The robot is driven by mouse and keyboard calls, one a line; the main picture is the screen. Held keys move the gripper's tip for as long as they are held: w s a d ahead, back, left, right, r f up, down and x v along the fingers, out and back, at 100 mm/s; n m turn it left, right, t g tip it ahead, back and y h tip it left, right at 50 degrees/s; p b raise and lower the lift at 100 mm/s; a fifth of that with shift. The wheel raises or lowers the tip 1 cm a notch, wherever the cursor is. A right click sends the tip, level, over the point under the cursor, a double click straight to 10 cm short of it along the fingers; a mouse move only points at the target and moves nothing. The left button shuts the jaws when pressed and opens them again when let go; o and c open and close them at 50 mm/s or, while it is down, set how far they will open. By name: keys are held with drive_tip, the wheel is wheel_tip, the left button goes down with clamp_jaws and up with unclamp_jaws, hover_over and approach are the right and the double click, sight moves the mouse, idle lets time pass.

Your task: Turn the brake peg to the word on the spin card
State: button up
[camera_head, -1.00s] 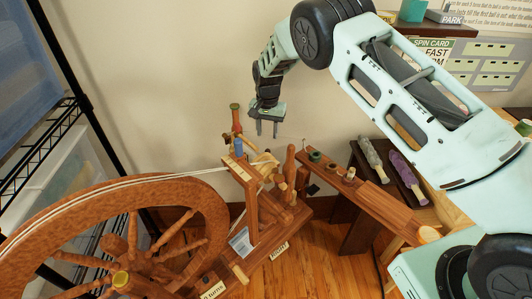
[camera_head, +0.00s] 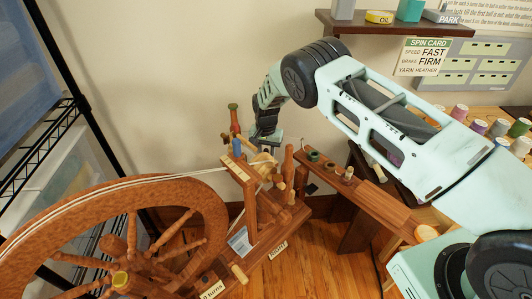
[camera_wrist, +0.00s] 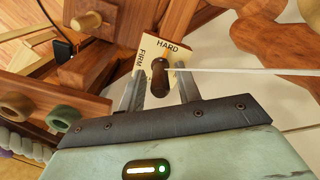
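The spin card (camera_head: 421,57) hangs on the wall at the upper right and reads SPEED FAST, BRAKE FIRM, YARN HEATHER. In the wrist view, the brake peg (camera_wrist: 159,78) is a dark turned wooden knob in front of a pale dial plate (camera_wrist: 150,54). The plate shows the words FIRM at left and HARD at upper right. My gripper (camera_wrist: 160,92) is open, with one finger on each side of the peg and a visible gap on both sides. In the head view my gripper (camera_head: 263,142) is low over the spinning wheel's upright parts, and the peg cannot be made out there.
The large wheel (camera_head: 120,190) fills the lower left, with a white drive band (camera_wrist: 240,70) passing close to the peg. A wooden ledge (camera_head: 365,190) with small spools stands to the right. A shelf (camera_head: 390,27) is on the wall above.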

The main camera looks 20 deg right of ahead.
clamp_jaws()
drive_tip(key=shift+n, duration=0.3)
drive_tip(key=shift+f+n+b, duration=0.15)
drive_tip(key=shift+n+b, duration=0.7)
drive_tip(key=shift+n, duration=0.05)
drive_tip(key=n+b, duration=0.1)
drive_tip(key=n, duration=0.2)
drive_tip(key=shift+n+b, duration=0.3)
drive_tip(key=shift+b, duration=0.05)
drive_tip(key=n+b, duration=0.1)
drive_tip(key=n, duration=0.4)
drive_tip(key=shift+n+b, duration=0.4)
drive_tip(key=shift+o, duration=1.5)
unclamp_jaws()
